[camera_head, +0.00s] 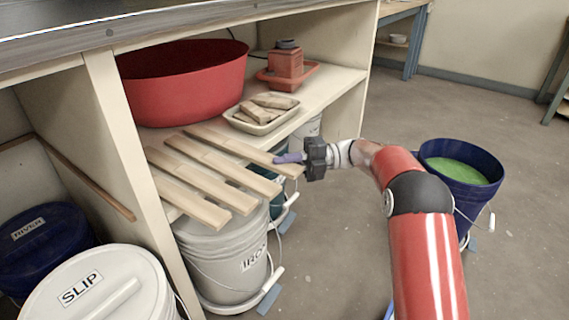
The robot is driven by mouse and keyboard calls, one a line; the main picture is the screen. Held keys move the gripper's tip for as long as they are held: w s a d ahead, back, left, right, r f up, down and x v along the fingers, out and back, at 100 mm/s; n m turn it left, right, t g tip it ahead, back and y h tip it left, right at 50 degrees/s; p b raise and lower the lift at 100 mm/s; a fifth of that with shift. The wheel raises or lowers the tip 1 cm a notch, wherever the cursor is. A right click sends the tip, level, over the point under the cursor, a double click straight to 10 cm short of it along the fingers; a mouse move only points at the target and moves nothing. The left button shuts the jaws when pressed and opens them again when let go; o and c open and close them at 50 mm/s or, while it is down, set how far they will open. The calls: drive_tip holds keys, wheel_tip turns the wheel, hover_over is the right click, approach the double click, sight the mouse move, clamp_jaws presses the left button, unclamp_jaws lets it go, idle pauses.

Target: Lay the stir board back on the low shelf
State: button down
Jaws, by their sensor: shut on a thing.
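Several pale wooden boards lie side by side on the low shelf (338,82), with their near ends sticking out past its front edge. The board farthest right, the stir board (235,146), reaches toward my gripper (280,159).
A red tub (185,95), a tray (238,121) of blocks and a red pot (286,63) stand on the shelf. Lidded buckets, one grey (225,255), stand below the boards. A blue bucket (455,200) of green glaze stands right of my arm.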

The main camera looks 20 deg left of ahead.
drive_tip(key=shift+f, duration=0.3)
drive_tip(key=c, duration=1.4)
unclamp_jaws()
drive_tip(key=shift+o, duration=0.2)
